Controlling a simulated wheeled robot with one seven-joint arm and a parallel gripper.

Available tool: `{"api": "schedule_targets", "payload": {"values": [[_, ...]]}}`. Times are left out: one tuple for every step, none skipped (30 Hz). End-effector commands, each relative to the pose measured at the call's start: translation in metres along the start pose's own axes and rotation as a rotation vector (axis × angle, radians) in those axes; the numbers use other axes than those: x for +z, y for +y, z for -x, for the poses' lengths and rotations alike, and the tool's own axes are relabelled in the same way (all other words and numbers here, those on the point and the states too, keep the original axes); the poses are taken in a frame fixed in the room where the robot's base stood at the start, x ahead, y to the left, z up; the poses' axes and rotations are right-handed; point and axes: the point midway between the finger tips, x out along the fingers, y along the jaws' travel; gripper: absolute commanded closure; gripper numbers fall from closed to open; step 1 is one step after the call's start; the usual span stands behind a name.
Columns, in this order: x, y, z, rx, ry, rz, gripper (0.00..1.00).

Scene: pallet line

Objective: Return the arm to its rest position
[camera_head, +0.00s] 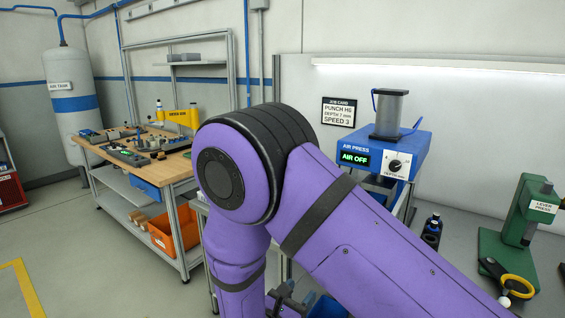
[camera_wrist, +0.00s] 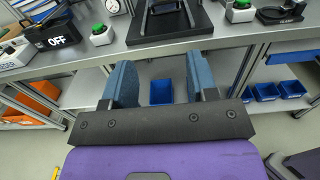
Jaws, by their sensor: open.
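My purple arm fills the middle and lower right of the head view, its elbow bent high. My gripper shows in the wrist view (camera_wrist: 162,88), with two blue-grey fingers spread apart and nothing between them. It hangs in front of a grey workbench (camera_wrist: 200,42), with the floor and a blue bin showing beyond the fingers.
In the head view, a blue air press (camera_head: 375,150) reads "AIR OFF". A green lever press (camera_head: 527,215) stands at the right. A wooden workbench (camera_head: 165,178) and an air tank (camera_head: 72,105) stand at the left. A blue bin (camera_wrist: 161,92) is under the bench.

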Motion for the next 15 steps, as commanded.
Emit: {"api": "schedule_targets", "payload": {"values": [[0.000, 0.000, 0.000, 0.000, 0.000, 0.000, 0.47], [0.000, 0.000, 0.000, 0.000, 0.000, 0.000, 0.47], [0.004, -0.002, -0.003, -0.015, 0.004, -0.010, 0.47], [0.006, -0.003, -0.004, -0.023, 0.007, -0.015, 0.47], [0.008, -0.004, -0.006, -0.031, 0.010, -0.019, 0.47], [0.011, -0.005, -0.007, -0.042, 0.014, -0.026, 0.47], [0.013, -0.007, -0.009, -0.052, 0.017, -0.032, 0.47], [0.015, -0.008, -0.011, -0.061, 0.021, -0.037, 0.47], [0.018, -0.010, -0.013, -0.073, 0.025, -0.044, 0.47], [0.021, -0.011, -0.014, -0.083, 0.028, -0.051, 0.47], [0.024, -0.013, -0.016, -0.096, 0.032, -0.059, 0.47], [0.027, -0.015, -0.018, -0.111, 0.037, -0.068, 0.47], [0.030, -0.017, -0.020, -0.123, 0.041, -0.076, 0.47], [0.034, -0.019, -0.023, -0.137, 0.045, -0.085, 0.47], [0.038, -0.022, -0.025, -0.157, 0.052, -0.097, 0.47]]}}
